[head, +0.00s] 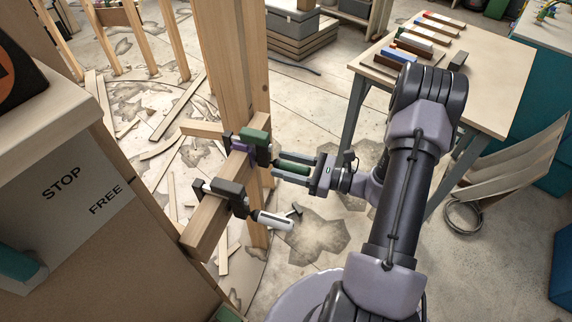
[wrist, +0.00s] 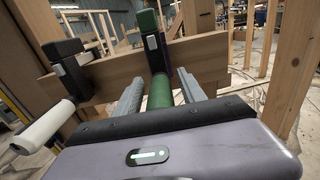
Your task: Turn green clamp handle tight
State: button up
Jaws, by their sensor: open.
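The green clamp (head: 255,139) grips a wooden beam (head: 208,222) beside an upright post. Its green handle (head: 294,168) points toward my arm. My gripper (head: 292,170) is open, with one finger on each side of the green handle. In the wrist view the green handle (wrist: 161,92) lies between the two grey fingers (wrist: 158,95), with a visible gap to them. The green clamp's head (wrist: 149,27) shows above the handle, with a purple part beside it.
A black clamp with a white handle (head: 271,220) sits on the same beam, nearer; its white handle also shows in the wrist view (wrist: 42,126). A wooden post (head: 233,70) stands behind. A cabinet marked STOP and FREE (head: 75,200) is at left. A workbench (head: 480,85) is at right.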

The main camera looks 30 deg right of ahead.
grip_shut()
